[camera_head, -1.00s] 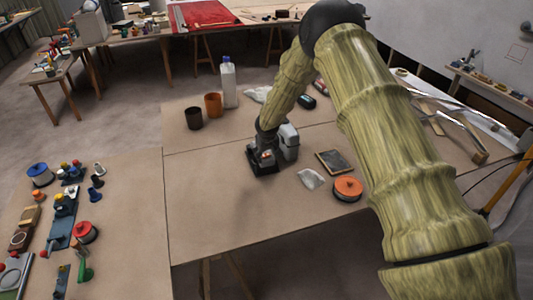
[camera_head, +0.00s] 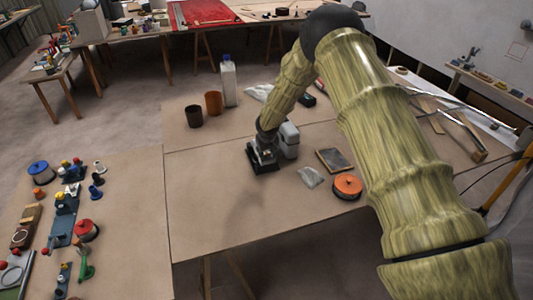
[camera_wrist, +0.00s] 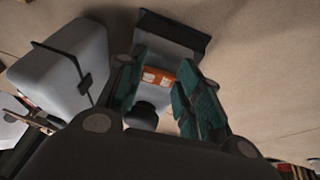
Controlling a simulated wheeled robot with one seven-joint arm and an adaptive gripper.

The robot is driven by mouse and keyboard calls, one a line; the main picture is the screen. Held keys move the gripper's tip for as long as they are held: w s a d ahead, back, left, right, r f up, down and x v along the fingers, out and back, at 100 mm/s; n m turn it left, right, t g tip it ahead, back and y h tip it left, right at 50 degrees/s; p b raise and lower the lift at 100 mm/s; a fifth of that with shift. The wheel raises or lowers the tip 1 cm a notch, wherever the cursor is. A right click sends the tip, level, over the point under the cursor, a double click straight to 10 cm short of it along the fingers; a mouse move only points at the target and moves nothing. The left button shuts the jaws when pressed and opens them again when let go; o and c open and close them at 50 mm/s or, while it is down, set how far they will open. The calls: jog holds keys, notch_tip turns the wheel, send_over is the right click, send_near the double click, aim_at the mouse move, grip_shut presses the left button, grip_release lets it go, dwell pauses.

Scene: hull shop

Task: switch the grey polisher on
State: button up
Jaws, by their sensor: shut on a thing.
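The grey polisher stands on the tabletop near the middle of the head view, with a light grey rounded body (camera_head: 289,135) and a dark flat base (camera_head: 264,167). In the wrist view, the grey body with a black strap (camera_wrist: 62,70) is at left and the dark base (camera_wrist: 172,30) at the top. My gripper (camera_head: 263,150) is down at the polisher. In the wrist view my gripper (camera_wrist: 163,85) has its teal fingers on either side of an orange-marked part (camera_wrist: 158,76) and a dark rounded knob (camera_wrist: 142,115). The fingers partly hide the contact. I cannot tell the switch's position.
A clear bag (camera_head: 310,177), a dark plate (camera_head: 332,160) and an orange spool (camera_head: 347,186) lie right. The table's front left is clear.

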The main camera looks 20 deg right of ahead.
jog(key=shift+d+f+y+b, duration=0.1)
jog(key=shift+d+y+b, duration=0.1)
jog(key=shift+y+b, duration=0.35)
jog(key=shift+d+f+y+b, duration=0.1)
jog(key=shift+d+y+b, duration=0.1)
jog(key=shift+y, duration=0.55)
jog(key=shift+r+m+y, duration=0.15)
jog(key=shift+m+y, duration=0.15)
jog(key=o, duration=1)
jog(key=shift+d, duration=0.1)
jog(key=shift+o, duration=0.2)
jog(key=shift+r, duration=0.1)
jog(key=shift+s+r, duration=0.15)
jog(key=shift+r, duration=0.35)
jog(key=v, duration=1)
jog(key=shift+s+r, duration=0.15)
jog(key=shift+r, duration=0.15)
jog(key=shift+d, duration=0.15)
